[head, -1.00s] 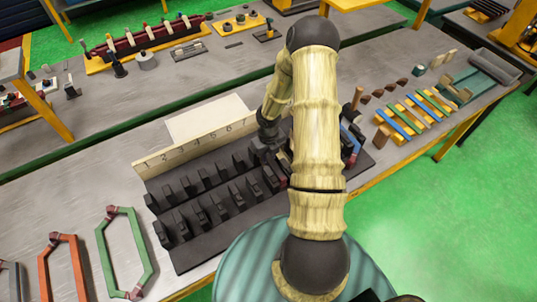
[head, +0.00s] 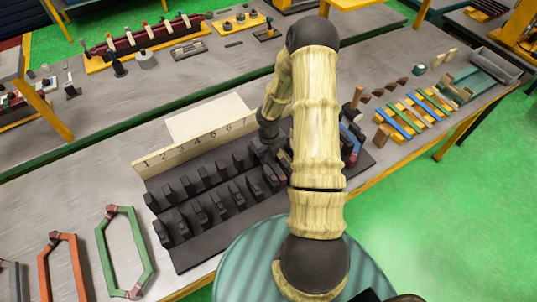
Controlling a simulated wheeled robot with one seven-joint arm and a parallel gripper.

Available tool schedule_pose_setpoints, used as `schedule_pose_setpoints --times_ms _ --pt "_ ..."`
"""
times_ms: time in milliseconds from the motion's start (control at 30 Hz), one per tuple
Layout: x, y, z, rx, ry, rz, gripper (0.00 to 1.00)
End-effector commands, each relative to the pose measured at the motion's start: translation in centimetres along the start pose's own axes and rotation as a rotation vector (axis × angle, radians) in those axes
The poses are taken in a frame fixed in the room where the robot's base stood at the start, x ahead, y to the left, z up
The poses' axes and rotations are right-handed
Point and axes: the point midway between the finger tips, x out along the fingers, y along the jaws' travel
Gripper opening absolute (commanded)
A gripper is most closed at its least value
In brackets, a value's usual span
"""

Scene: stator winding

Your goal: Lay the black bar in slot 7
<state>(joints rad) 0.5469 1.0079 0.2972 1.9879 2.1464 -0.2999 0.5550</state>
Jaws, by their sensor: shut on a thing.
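A dark stator block with two rows of black teeth (head: 188,222) lies on the near bench. A cream number strip (head: 200,142) stands along its back edge, with numbers from 1 up to 7 readable. My gripper (head: 272,156) is low over the block's back row, just right of the number 7, partly hidden behind my own arm. It is shut on the black bar, but the bar itself cannot be told apart from the dark gripper and teeth. I cannot tell whether the bar touches the slot. The block's right part is largely covered by my arm.
A green coil (head: 126,250) and an orange coil (head: 67,270) lie left of the block. A white sheet (head: 208,118) lies behind the strip.

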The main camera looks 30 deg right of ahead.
Motion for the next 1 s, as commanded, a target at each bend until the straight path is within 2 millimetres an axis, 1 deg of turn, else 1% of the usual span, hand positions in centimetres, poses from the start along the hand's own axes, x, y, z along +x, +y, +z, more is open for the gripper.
schedule_pose_setpoints --times_ms 600,633,733,767,1000 --pt "0.44 0.00 0.02 0.000 -0.001 0.000 0.00" --pt "0.44 0.00 0.02 0.000 -0.001 0.000 0.24" --pt "0.44 0.00 0.02 0.000 0.000 0.000 0.44" --pt "0.44 0.00 0.01 0.000 0.000 0.000 0.47" --pt "0.46 0.01 -0.01 0.000 0.000 0.000 0.47"
